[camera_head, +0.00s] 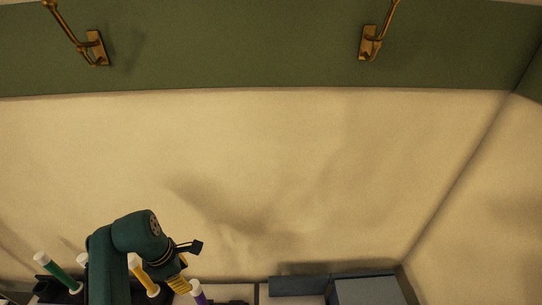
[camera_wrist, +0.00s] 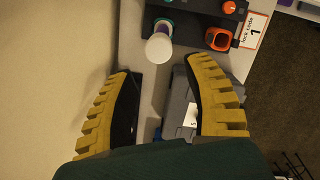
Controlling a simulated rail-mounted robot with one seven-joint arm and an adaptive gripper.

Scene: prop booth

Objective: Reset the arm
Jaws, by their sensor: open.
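My gripper (camera_head: 180,284) is low at the left in the head view, with my dark green arm bent above it. In the wrist view my gripper (camera_wrist: 162,70) shows two yellow ribbed fingers with black inner pads, spread wide. Nothing is held between them. A grey case (camera_wrist: 178,98) with a white label lies beyond the gap, partly hidden by the right finger. A white-topped cylinder (camera_wrist: 159,47) stands past the fingertips, apart from them.
White-ended green (camera_head: 60,272), orange (camera_head: 144,275) and purple (camera_head: 198,292) sticks stand near my arm. A grey box (camera_head: 366,290) is at right. A "lock code 1" card (camera_wrist: 254,30) lies by an orange ring (camera_wrist: 219,39). Brass hooks (camera_head: 97,47) are on the wall.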

